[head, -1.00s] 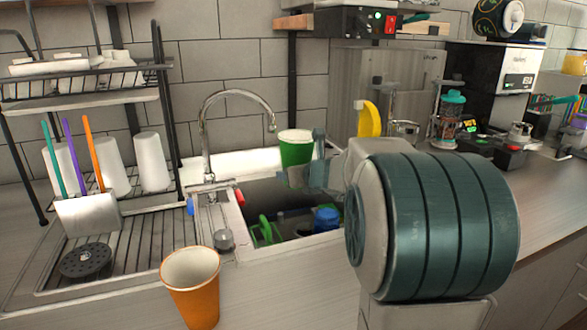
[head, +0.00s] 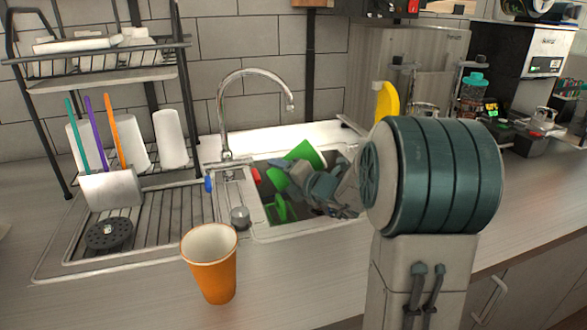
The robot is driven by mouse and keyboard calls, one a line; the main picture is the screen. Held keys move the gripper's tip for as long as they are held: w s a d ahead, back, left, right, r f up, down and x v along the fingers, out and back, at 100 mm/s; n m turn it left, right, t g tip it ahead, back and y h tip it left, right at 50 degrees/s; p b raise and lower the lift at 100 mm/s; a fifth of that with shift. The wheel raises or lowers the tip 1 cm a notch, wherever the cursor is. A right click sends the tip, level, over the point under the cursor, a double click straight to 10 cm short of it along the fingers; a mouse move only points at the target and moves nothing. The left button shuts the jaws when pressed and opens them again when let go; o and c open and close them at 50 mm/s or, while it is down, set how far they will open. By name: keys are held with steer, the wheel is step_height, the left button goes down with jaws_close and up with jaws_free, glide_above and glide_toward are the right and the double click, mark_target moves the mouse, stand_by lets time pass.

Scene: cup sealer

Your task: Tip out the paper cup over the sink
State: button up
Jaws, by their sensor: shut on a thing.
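A green paper cup (head: 306,152) is tilted well over above the sink (head: 258,225). My gripper (head: 296,173) is shut on this cup, and its fingers and wrist hide the lower part of it. The cup's mouth and anything inside it are not visible. A second paper cup, orange with a white inside (head: 212,275), stands upright on the counter in front of the sink, apart from my gripper.
A green item (head: 279,209) lies in the sink. The chrome faucet (head: 222,120) rises behind it. A dish rack (head: 110,82) with white cups stands left, above the ribbed drainboard (head: 165,218). A yellow object (head: 386,100) stands behind my arm.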

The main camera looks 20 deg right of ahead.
mark_target(286, 159)
steer(key=m, duration=0.1)
steer(key=a+r+m+y+p, duration=0.1)
steer(key=shift+a+m+t, duration=0.1)
steer(key=shift+m+t, duration=0.2)
steer(key=shift+t, duration=0.1)
step_height(286, 159, up, 2)
steer(key=m+p, duration=0.2)
steer(key=m+t+p, duration=0.1)
steer(key=m+p, duration=0.1)
steer(key=shift+r+t+y, duration=0.15)
steer(key=shift+t+y, duration=0.15)
steer(key=shift+y, duration=0.1)
steer(key=shift+c, duration=0.2)
steer(key=r+m+p, duration=0.1)
steer(key=m+p, duration=0.1)
steer(key=d+r+m+t+p, duration=0.1)
steer(key=m+p, duration=0.1)
steer(key=shift+d+r, duration=0.15)
steer(key=shift+r, duration=0.15)
steer(key=shift+d+r+m+t+h+p, duration=0.35)
steer(key=shift+r+m+t+p, duration=0.2)
steer(key=shift+m+p, duration=0.65)
steer(key=shift+w, duration=0.1)
